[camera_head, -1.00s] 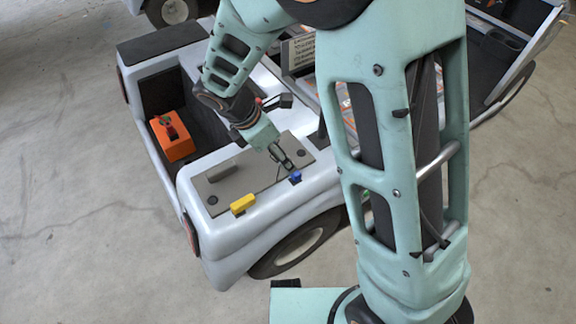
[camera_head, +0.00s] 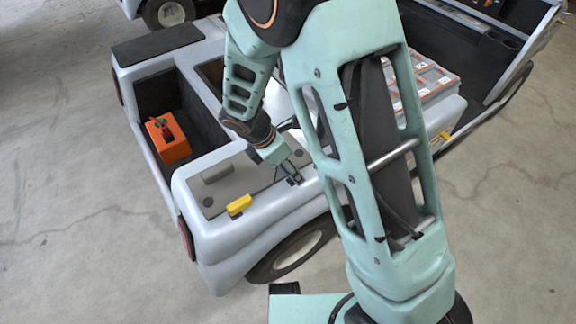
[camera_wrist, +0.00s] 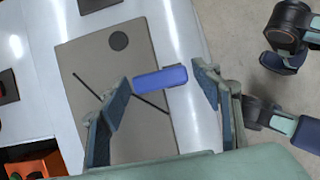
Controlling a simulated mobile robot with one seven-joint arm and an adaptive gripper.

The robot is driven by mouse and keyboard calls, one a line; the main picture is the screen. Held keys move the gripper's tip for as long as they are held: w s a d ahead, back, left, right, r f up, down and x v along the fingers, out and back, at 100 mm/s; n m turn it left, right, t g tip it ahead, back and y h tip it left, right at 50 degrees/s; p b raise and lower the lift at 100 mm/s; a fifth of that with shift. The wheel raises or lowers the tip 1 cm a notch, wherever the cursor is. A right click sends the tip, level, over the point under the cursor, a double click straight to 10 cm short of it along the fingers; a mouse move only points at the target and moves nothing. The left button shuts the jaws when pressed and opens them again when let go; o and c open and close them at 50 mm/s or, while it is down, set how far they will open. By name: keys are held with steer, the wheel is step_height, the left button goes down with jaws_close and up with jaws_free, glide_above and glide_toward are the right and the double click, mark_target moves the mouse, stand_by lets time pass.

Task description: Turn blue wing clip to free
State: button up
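The blue wing clip (camera_wrist: 160,80) sits at the edge of a grey-brown panel (camera_wrist: 85,55) on the cart's pale body. In the wrist view it lies between the two fingers of my gripper (camera_wrist: 162,95), with a gap on each side. My gripper is open, its fingertips close around the clip without visibly touching it. In the head view my gripper (camera_head: 292,174) is over the panel's right end, and the clip there is mostly hidden by the fingers. A yellow clip (camera_head: 239,206) sits at the panel's front left edge.
An orange box (camera_head: 168,138) with a red part stands in the dark recess at the cart's left. A grey handle block (camera_head: 217,172) rises from the panel. Open concrete floor (camera_head: 80,210) lies left of the cart.

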steer(key=c, duration=0.9)
steer(key=shift+o, duration=0.2)
steer(key=shift+m, duration=0.4)
steer(key=shift+w+d+r+m+g+h+p, duration=0.1)
steer(key=shift+m+g+h+p, duration=0.1)
steer(key=shift+m+p, duration=0.3)
steer(key=shift+w+d+m+g+h+p, duration=0.1)
steer(key=shift+m+g+p, duration=0.1)
steer(key=shift+m+p, duration=0.25)
steer(key=m, duration=0.1)
steer(key=m+g+p, duration=0.1)
steer(key=m, duration=0.2)
steer(key=shift+w+d+m+g+p, duration=0.15)
steer(key=shift+d+m+g+p, duration=0.15)
steer(key=shift+m+g+p, duration=0.1)
steer(key=m+g, duration=0.1)
steer(key=m, duration=0.1)
steer(key=m+g+p, duration=0.1)
steer(key=m, duration=0.2)
steer(key=shift+d, duration=0.4)
steer(key=m, duration=0.1)
steer(key=m+g+y, duration=0.1)
steer(key=m, duration=0.1)
steer(key=m+p, duration=0.1)
steer(key=m, duration=0.1)
steer(key=shift+d+y, duration=0.3)
steer(key=shift+d, duration=0.05)
steer(key=shift+m, duration=0.35)
